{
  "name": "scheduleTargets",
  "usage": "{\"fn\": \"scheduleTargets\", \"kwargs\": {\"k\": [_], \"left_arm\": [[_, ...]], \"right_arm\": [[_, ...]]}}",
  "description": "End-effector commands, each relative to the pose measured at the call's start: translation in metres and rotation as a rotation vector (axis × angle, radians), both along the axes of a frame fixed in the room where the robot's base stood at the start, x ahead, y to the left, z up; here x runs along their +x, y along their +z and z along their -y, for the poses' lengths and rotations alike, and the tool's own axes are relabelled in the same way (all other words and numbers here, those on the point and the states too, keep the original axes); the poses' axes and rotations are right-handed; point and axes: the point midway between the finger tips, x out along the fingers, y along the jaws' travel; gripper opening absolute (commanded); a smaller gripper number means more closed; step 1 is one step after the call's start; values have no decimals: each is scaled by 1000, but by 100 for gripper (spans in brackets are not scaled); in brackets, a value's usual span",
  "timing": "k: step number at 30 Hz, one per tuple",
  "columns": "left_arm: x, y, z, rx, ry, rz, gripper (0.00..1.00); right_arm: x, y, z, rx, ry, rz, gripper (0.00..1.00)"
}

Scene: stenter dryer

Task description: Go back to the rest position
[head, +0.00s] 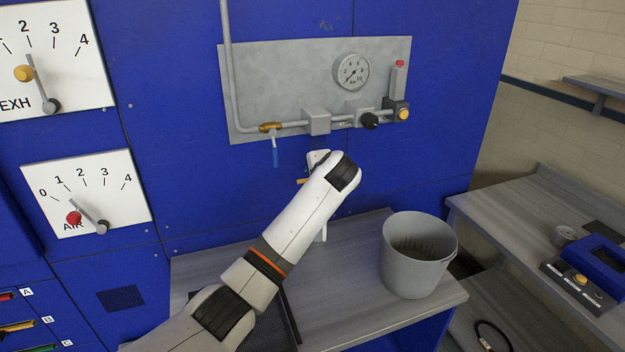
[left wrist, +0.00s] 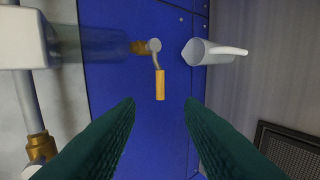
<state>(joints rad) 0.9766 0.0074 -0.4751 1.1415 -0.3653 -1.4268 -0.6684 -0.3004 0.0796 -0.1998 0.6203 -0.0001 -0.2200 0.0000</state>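My left arm reaches in from below to the blue machine front (head: 170,130). In the head view its wrist hides its gripper. In the left wrist view my left gripper (left wrist: 159,102) is open, its two dark green fingers apart. A small valve lever with a yellow handle (left wrist: 160,84) shows ahead, between the fingertips in the picture; I cannot tell whether they touch. A little of the yellow handle (head: 302,181) shows beside my wrist in the head view. My right gripper is not in view.
A grey panel with a gauge (head: 351,72) and a blue-handled valve (head: 275,155) is above my wrist. A grey bucket (head: 412,268) stands on the bench (head: 345,250). A pale jug (left wrist: 215,52) shows beside the lever. A side table (head: 525,225) with a blue device is at right.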

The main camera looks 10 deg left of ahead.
Motion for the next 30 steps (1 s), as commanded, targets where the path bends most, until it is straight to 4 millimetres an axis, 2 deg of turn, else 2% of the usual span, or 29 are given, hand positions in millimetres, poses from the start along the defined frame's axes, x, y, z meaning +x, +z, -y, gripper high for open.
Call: {"fn": "scheduleTargets", "kwargs": {"k": [5, 8, 11, 15, 17, 21, 24, 27, 30], "left_arm": [[-2, -5, 1, -9, 0, -4, 35], [-15, -31, 3, -59, 4, -21, 35], [-44, -78, 7, -161, 22, -54, 35], [-110, -150, 8, -350, 83, -106, 35], [-142, -176, 7, -427, 119, -130, 35], [-223, -222, 2, -591, 220, -181, 35], [-283, -242, -5, -693, 303, -214, 35], [-334, -250, -11, -771, 378, -237, 35], [-371, -251, -15, -820, 434, -253, 35]], "right_arm": [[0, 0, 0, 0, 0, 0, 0], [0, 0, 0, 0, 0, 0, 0], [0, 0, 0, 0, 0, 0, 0], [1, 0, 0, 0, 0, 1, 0], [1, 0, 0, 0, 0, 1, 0], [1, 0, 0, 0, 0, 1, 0], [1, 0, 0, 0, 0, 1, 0], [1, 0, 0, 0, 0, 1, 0], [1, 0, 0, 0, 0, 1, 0]]}}
